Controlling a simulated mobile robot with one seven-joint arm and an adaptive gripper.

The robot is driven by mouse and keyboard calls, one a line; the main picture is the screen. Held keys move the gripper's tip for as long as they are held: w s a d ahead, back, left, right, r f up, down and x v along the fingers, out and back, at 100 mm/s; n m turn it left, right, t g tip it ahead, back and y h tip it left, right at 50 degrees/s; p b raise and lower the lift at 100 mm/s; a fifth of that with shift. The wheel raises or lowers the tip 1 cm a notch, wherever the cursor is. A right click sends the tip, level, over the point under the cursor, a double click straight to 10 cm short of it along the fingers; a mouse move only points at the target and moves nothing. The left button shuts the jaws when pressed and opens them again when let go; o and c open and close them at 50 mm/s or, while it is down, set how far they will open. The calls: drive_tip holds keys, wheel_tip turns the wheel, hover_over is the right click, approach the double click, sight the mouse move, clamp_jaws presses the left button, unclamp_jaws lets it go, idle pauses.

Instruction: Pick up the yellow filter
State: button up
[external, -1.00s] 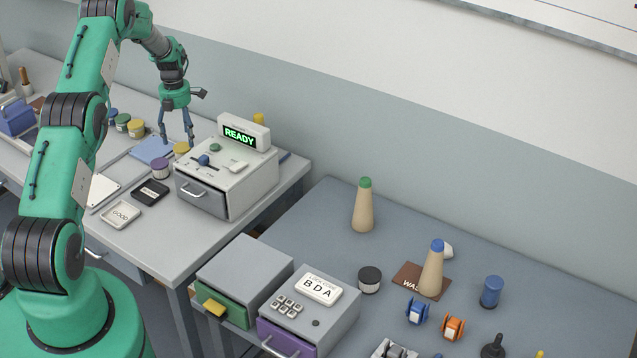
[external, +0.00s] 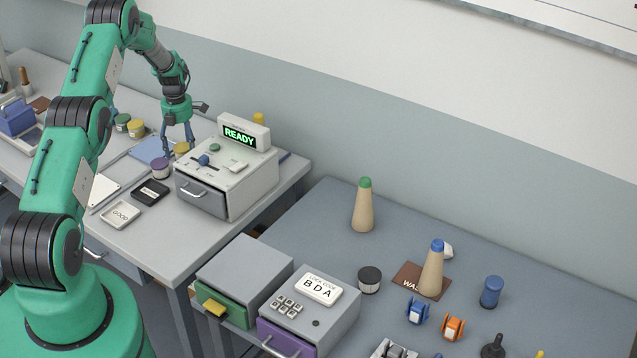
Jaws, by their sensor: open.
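A small round yellow-topped piece (external: 182,148), which looks like the yellow filter, stands on the left table beside the grey machine. My gripper (external: 178,145) points down at it with its fingers spread, one on each side. Whether the fingers touch it is too small to tell. A similar pale jar with a yellow top (external: 136,128) stands further left, and I cannot rule it out as the filter.
The machine (external: 226,178) with a READY display stands just right of my gripper. A purple-topped jar (external: 160,168) is close in front. A black tray (external: 150,193) and a white GOOD tray (external: 120,215) lie nearer the table's front edge.

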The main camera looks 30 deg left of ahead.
sight(182, 146)
drive_tip(key=shift+c, duration=0.3)
drive_tip(key=c, duration=1.2)
drive_tip(key=shift+r, duration=0.1)
drive_tip(key=shift+r+b, duration=0.65)
drive_tip(key=shift+r, duration=4.2)
